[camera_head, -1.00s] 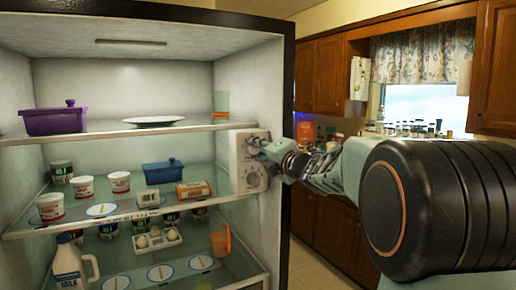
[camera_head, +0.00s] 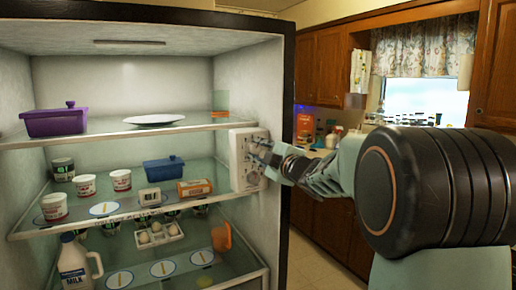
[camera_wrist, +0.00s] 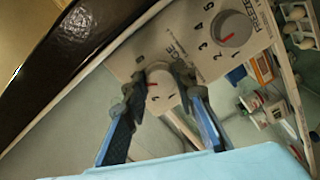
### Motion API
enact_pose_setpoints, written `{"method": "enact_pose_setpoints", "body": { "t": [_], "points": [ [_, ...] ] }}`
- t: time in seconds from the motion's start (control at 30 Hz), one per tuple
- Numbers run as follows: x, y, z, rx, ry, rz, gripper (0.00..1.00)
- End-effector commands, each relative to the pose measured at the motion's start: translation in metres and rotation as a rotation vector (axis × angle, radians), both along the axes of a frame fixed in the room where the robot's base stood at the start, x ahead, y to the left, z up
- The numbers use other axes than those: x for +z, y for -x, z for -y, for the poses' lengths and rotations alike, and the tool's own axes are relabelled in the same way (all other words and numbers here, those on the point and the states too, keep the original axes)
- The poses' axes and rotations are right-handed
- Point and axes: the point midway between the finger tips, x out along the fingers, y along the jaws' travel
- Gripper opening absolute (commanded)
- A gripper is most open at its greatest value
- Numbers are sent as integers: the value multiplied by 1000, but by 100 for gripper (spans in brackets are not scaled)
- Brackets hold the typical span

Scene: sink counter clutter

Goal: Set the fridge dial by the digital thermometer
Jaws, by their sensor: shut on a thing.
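A white control panel (camera_head: 238,163) is on the fridge's right inner wall. In the wrist view, the fridge dial (camera_wrist: 163,86) sits between the fingers of my gripper (camera_wrist: 158,88), which is shut on it. The dial has a red pointer mark; some numbers beside it show, but the fingers hide part of the scale. The freezer dial (camera_wrist: 230,30) is above right, clear of the fingers, with a red pointer. A small white box with a dark display (camera_head: 150,198), which looks like the digital thermometer, stands on the middle shelf. Its reading is too small to tell.
The middle shelf holds white tubs (camera_head: 121,180), a blue container (camera_head: 164,170) and an orange box (camera_head: 194,188). A purple pot (camera_head: 55,121) and a white plate (camera_head: 154,120) are above. Below are a milk jug (camera_head: 75,262), eggs (camera_head: 157,235) and an orange pitcher (camera_head: 222,238).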

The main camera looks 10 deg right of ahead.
Motion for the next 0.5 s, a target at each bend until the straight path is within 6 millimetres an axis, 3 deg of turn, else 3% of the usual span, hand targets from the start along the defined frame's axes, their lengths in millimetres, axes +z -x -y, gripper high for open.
{"method": "enact_pose_setpoints", "body": {
  "t": [0.5],
  "points": [
    [-1, 0, 0, 0, -79, -27, 1]
  ]
}}
